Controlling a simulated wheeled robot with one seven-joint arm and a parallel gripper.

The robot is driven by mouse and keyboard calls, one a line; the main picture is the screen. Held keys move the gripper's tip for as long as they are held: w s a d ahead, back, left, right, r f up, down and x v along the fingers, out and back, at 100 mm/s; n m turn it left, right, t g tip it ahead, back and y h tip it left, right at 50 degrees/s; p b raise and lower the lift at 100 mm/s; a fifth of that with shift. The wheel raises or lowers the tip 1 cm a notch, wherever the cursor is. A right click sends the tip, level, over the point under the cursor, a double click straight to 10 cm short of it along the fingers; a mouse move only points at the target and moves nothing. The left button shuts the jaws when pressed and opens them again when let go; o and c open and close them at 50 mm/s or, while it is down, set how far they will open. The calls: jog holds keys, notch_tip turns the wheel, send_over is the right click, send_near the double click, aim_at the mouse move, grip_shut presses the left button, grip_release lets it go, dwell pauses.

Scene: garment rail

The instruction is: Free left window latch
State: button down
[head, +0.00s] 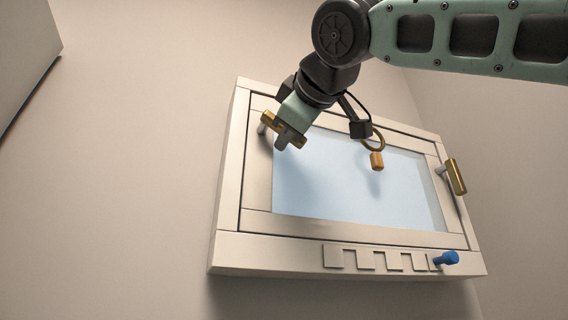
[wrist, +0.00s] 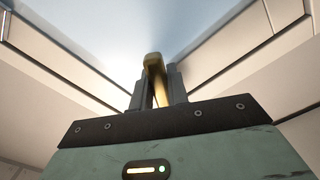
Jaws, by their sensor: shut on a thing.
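The left latch (head: 268,117) is a brass bar on a short pale post at the upper left of the window frame (head: 228,190). My gripper (head: 288,140) is shut on this bar, and its fingers hide part of it. In the wrist view the brass bar (wrist: 155,72) stands between the two grey fingers (wrist: 160,88). In the head view the bar lies across, sloping down to the right. I cannot tell how far it overlaps the sash.
A similar brass latch (head: 455,177) is on the frame's right side. A brass ring with an orange block (head: 377,160) shows in front of the pale blue pane (head: 350,195). A blue knob (head: 446,258) sits beside a notched strip (head: 375,260) along the bottom.

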jog(key=n+p, duration=0.1)
jog(key=r+n, duration=0.1)
jog(key=n+p, duration=0.1)
jog(key=n, duration=0.1)
jog(key=shift+w+d+r+p, duration=0.1)
jog(key=shift+d+r+p, duration=0.2)
jog(key=shift+r+p, duration=0.1)
jog(key=shift+r+n+p, duration=0.3)
jog(key=shift+n+p, duration=0.25)
jog(key=shift+n, duration=0.55)
jog(key=c, duration=1.4)
grip_release()
jog(key=shift+o, duration=0.2)
jog(key=b+v, duration=0.5)
jog(key=v, duration=1.2)
jog(key=shift+s, duration=0.3)
